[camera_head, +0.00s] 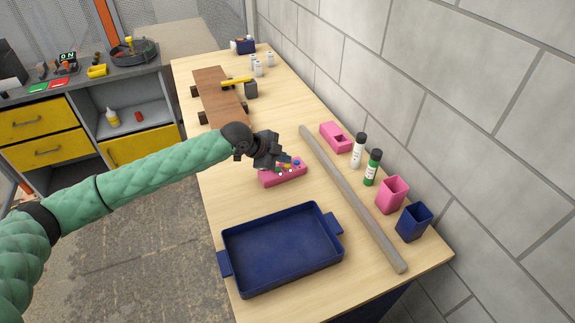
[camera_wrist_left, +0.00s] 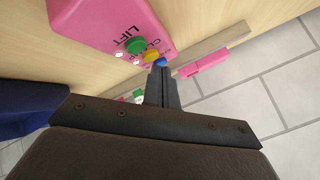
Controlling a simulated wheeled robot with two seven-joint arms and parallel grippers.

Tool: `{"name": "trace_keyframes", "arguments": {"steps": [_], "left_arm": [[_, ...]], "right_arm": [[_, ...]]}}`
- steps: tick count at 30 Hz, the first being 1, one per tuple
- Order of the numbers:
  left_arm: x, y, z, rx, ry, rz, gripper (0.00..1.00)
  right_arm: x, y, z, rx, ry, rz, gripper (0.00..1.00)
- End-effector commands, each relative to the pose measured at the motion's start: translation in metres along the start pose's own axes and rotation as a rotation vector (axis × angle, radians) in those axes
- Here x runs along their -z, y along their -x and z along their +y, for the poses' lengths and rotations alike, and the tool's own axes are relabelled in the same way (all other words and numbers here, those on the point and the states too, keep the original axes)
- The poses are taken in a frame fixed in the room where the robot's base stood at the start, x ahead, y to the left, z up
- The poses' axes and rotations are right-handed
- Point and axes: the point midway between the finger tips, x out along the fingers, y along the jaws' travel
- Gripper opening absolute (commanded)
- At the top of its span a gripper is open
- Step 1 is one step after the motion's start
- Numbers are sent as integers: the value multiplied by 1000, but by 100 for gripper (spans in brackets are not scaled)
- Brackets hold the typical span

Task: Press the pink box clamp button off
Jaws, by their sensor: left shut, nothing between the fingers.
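The pink button box (camera_head: 285,179) lies on the wooden table, partly covered by my left gripper (camera_head: 280,162) in the head view. In the left wrist view the box (camera_wrist_left: 92,22) shows a green button (camera_wrist_left: 135,45) by the word LIFT, a yellow button (camera_wrist_left: 151,56) by a partly hidden word starting CLA, and a blue button (camera_wrist_left: 161,62). Small white dots sit beside the buttons. My left gripper (camera_wrist_left: 161,72) is shut and empty, its tips close to the yellow and blue buttons; I cannot tell if they touch. My right gripper is out of view.
A blue tray (camera_head: 228,240) stands in front of the box. A long grey bar (camera_head: 350,195) lies to the right, with a pink block (camera_head: 335,137), two bottles and pink and blue cups beyond it. A brown board (camera_head: 217,92) lies behind, near a yellow-handled tool (camera_head: 237,81).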

Motion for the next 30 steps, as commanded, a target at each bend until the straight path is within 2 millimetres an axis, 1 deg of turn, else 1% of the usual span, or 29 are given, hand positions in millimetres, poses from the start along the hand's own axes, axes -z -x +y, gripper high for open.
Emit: {"name": "trace_keyframes", "arguments": {"steps": [9,15,30], "left_arm": [[-1,-1,1,0,0,0,0],[-2,-3,2,0,0,0,0],[-4,-6,4,0,-1,0,0]], "right_arm": [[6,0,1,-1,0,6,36],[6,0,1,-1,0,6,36],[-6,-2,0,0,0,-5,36]]}}
